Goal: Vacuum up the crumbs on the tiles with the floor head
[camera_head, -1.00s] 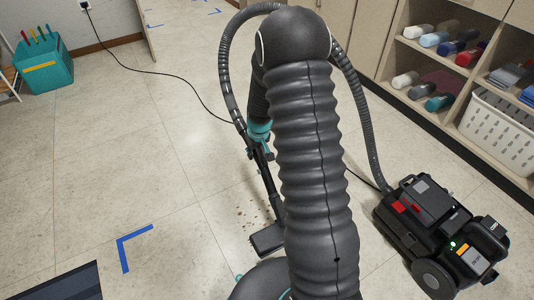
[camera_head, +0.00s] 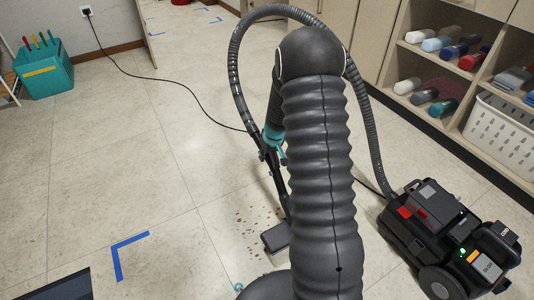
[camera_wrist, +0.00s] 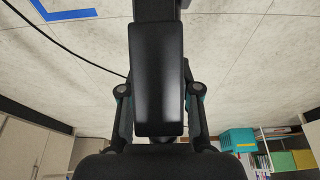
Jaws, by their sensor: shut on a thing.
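The crumbs (camera_head: 246,228) are small brown specks scattered on the pale tiles, just left of and behind the floor head. The dark floor head (camera_head: 276,238) rests on the tiles at the lower end of the black wand (camera_head: 279,192). My gripper (camera_head: 272,145) is shut on the wand, partly hidden behind my arm. In the wrist view my gripper (camera_wrist: 158,92) has a finger on each side of the dark wand (camera_wrist: 158,65). The crumbs and floor head are not visible there. The grey hose (camera_head: 236,80) arches from the wand to the vacuum (camera_head: 450,240).
A black cord (camera_head: 195,98) runs across the floor from the wall outlet (camera_head: 87,12). Blue tape (camera_head: 120,256) marks a corner at lower left. A teal bin (camera_head: 46,74) stands at far left. Shelves with a white basket (camera_head: 502,130) line the right. The left floor is mostly clear.

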